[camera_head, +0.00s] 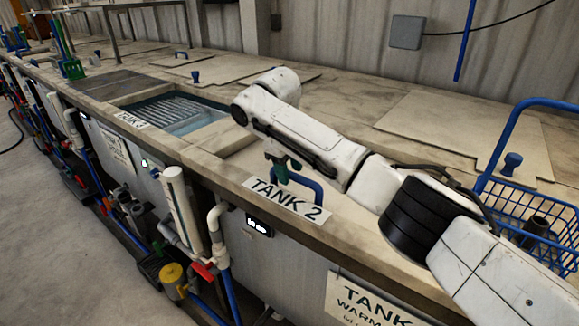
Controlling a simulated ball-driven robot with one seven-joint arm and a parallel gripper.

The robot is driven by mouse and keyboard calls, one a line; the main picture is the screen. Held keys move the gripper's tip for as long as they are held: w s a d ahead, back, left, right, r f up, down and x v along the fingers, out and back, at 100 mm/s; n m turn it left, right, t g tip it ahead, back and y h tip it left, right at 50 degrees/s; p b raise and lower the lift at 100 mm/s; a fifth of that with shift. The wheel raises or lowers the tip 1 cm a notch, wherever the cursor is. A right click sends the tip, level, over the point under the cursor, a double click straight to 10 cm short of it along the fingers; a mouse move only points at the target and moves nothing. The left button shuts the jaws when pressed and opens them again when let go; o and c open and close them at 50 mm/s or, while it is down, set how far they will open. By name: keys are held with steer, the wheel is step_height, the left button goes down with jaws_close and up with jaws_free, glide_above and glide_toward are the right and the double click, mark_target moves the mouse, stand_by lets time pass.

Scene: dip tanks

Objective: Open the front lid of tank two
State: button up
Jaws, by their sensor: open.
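Tank two carries a "TANK 2" label (286,198) on its front rim. A blue loop handle (312,185) rises just behind this label, on what looks like the front lid. That lid appears to lie flat, but my arm hides much of it. My gripper (283,168), with dark green fingers, points down at the left end of the blue handle. It is open. The fingers overlap the handle in this view, and I cannot tell whether they touch it.
An open tank with a rack (175,112) lies to the left, behind the "TANK 3" label (132,120). A blue wire basket (520,200) stands at the right. A flat lid with a blue knob (511,163) lies at the back right. Pipes (213,225) run along the front.

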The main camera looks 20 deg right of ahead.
steer(key=shift+f, duration=0.1)
steer(key=shift+c, duration=0.4)
jaws_close()
